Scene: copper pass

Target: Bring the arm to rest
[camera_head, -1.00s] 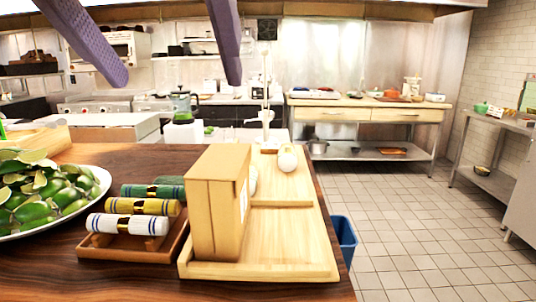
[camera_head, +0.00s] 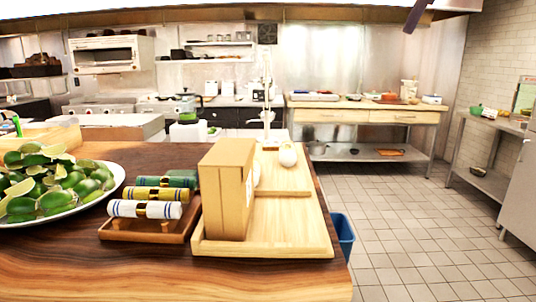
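Neither gripper shows in the head view. Only a small purple piece of one of my arms (camera_head: 416,15) shows at the top edge, right of centre. It hangs high above the counter and is apart from everything on it. The rest of my arms is out of the picture, so I cannot tell whether the grippers hold anything.
The wooden counter (camera_head: 200,274) bears a plate of limes (camera_head: 62,210), rolled towels on a brown tray (camera_head: 150,238), and a cardboard box (camera_head: 225,190) on a light wooden board (camera_head: 300,235). A blue bin (camera_head: 343,233) stands beyond its right edge. The tiled floor on the right is clear.

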